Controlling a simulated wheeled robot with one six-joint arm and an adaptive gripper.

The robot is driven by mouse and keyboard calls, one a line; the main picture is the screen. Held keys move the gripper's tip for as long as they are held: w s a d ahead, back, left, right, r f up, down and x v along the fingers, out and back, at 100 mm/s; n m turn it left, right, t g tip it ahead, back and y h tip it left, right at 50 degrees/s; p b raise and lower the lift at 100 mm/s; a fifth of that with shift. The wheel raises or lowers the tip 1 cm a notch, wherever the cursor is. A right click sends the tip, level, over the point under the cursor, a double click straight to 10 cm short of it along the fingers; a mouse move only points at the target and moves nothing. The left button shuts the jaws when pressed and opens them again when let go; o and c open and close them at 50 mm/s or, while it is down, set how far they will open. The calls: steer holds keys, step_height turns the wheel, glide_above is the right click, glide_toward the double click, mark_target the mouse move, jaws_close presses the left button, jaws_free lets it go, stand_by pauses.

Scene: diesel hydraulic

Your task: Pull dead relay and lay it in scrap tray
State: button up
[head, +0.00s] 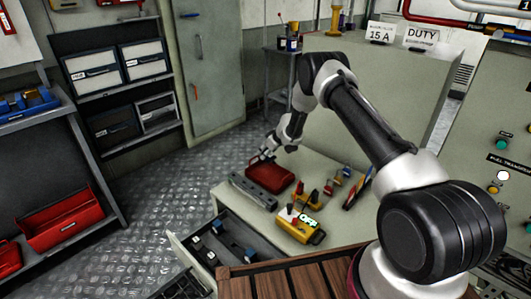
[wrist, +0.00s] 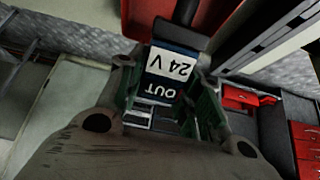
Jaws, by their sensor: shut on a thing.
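My gripper (head: 266,156) is at the far side of the bench, just above the red tray (head: 270,182). In the wrist view my gripper (wrist: 168,88) has its green-padded fingers closed on a dark blue relay with a white label reading "24 V OUT" (wrist: 168,72). A dark part sticks out from the relay's far end. Red tray surface (wrist: 142,14) shows beyond it. In the head view the relay is too small to make out. Whether it touches the tray cannot be told.
A yellow meter (head: 297,228) and several coloured tools stand in front on the bench. An open drawer (head: 222,246) with dark blocks juts out below. A large cabinet (head: 425,100) bounds the bench behind.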

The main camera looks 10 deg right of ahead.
glide_above(266, 175)
steer(key=shift+f, duration=4.2)
steer(key=o, duration=1.1)
